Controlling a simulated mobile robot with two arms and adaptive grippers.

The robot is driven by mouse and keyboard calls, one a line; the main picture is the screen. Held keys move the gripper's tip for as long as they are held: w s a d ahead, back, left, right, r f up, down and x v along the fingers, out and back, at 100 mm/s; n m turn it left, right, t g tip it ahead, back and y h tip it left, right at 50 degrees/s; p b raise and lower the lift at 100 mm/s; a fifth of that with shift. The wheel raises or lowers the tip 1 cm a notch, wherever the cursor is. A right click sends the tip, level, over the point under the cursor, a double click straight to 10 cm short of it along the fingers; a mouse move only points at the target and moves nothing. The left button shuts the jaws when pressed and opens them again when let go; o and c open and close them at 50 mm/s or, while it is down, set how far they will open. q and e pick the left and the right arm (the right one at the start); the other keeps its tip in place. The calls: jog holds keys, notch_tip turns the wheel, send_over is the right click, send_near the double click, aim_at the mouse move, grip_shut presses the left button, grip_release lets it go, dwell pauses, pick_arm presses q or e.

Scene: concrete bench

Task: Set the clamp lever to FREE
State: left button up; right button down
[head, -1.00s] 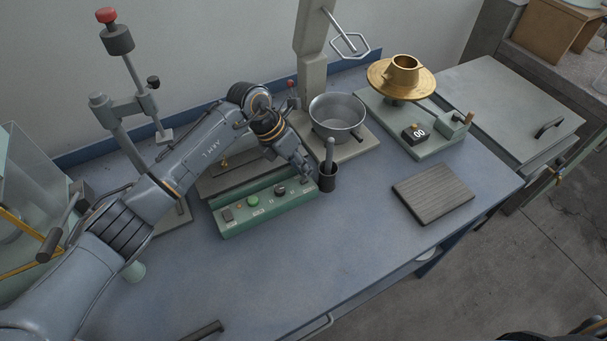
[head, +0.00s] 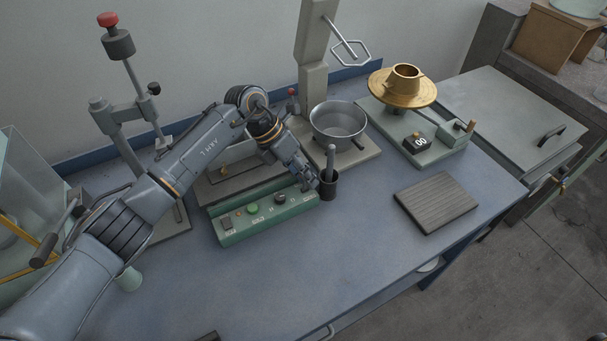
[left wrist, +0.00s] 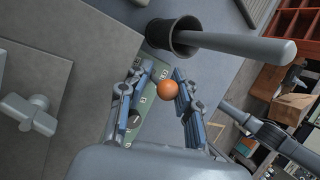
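A round orange knob (left wrist: 167,90) shows in the left wrist view, in front of the green control box (left wrist: 153,110). I take it for the clamp lever's knob; its shaft and any FREE mark cannot be made out. In the head view the green control box (head: 240,226) lies on the bench, and my left gripper (head: 311,184) is over its right end, hiding the knob. In the left wrist view my left gripper (left wrist: 157,108) is open, with one finger on each side of the knob. The right finger looks closer to it; contact cannot be judged. My right gripper is out of view.
A dark cup (head: 328,190) with a grey pestle (head: 330,160) stands right beside my left gripper. A metal pot (head: 338,120) is behind it. A ribbed grey block (head: 436,203) lies to the right. The bench front is mostly clear.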

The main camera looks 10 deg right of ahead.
pick_arm(q)
jog(key=shift+w+a, duration=0.25)
jog(key=shift+a, duration=0.05)
jog(key=shift+w+a+r, duration=0.1)
jog(key=shift+r, duration=0.1)
jog(key=s+v, duration=0.1)
jog(key=v, duration=0.6)
jog(key=shift+w+r, duration=0.25)
jog(key=shift+w, duration=0.05)
